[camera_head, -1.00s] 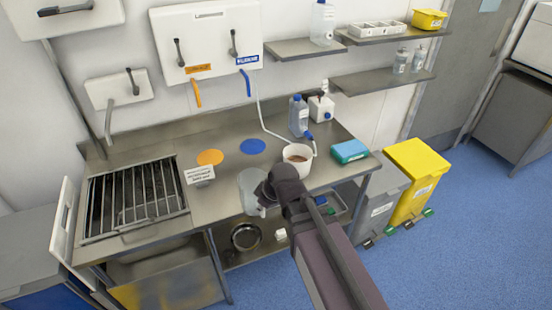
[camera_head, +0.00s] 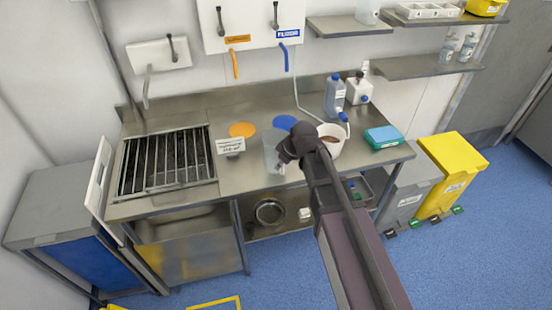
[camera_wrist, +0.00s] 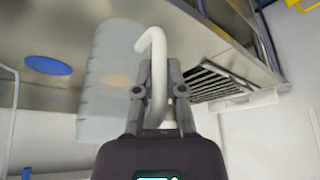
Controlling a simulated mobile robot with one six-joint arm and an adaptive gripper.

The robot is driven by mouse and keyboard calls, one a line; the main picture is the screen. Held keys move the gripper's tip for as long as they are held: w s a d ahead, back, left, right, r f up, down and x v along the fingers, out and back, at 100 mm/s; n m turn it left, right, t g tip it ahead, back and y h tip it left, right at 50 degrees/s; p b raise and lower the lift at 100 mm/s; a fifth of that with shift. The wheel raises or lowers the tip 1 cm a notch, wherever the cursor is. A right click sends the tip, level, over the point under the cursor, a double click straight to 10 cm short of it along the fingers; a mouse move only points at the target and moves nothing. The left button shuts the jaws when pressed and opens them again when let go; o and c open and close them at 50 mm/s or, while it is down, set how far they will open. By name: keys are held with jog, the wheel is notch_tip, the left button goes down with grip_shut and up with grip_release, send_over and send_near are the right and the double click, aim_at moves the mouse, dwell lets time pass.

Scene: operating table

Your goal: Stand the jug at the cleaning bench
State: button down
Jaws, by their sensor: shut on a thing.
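The jug (camera_head: 271,153) is a pale, see-through vessel with a white handle. In the head view it is over the front part of the steel bench (camera_head: 190,195), just in front of the blue disc (camera_head: 285,122). My gripper (camera_wrist: 160,82) is shut on the white handle in the wrist view, with the jug's body (camera_wrist: 108,85) to the left of the fingers. The jug looks roughly upright. My wrist partly covers it in the head view, and I cannot tell whether its base touches the bench.
An orange disc (camera_head: 242,129) and a small sign (camera_head: 230,147) are left of the jug. A grated sink (camera_head: 165,163) is at the left.

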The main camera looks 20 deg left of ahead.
aim_at(276, 153)
jog(key=w+a, duration=0.2)
jog(key=w, duration=0.1)
jog(key=w+a, duration=0.1)
jog(key=w, duration=0.1)
jog(key=shift+f, duration=0.25)
jog(key=shift+w, duration=0.1)
jog(key=shift+w+a, duration=0.15)
jog(key=shift+w, duration=0.05)
jog(key=shift+w+a+f+b, duration=0.2)
jog(key=shift+w+f+b, duration=0.1)
jog(key=shift+f+b, duration=1.55)
jog(key=shift+b, duration=0.2)
jog(key=shift+f, duration=0.1)
jog(key=c, duration=0.7)
grip_release()
jog(key=shift+r, duration=0.2)
